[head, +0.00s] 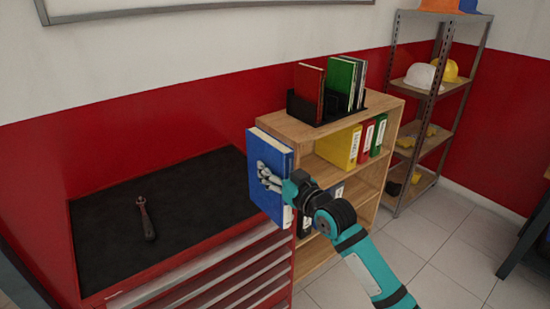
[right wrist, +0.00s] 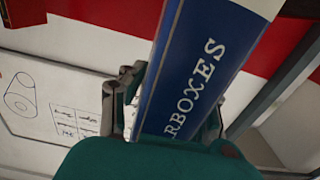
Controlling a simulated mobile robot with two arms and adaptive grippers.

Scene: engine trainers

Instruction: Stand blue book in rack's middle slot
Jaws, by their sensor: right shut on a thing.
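The blue book (head: 269,200) is upright in my right gripper (head: 268,178), in front of the shelf unit's left end and beside the tool chest. The right wrist view shows its spine (right wrist: 197,75) with white lettering between the fingers of my right gripper (right wrist: 172,105). The black rack (head: 331,108) stands on top of the wooden shelf unit, above and to the right of the held book. A red book (head: 308,86) stands in its left part, and green and other books (head: 342,80) stand in its right part. A gap shows between them. My left gripper is not in view.
The red tool chest (head: 215,270) has a dark top with a wrench (head: 146,217) on it. The wooden shelf unit (head: 384,108) holds yellow, red and green binders (head: 344,147) below its top. A metal shelf (head: 412,110) with helmets stands at the right.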

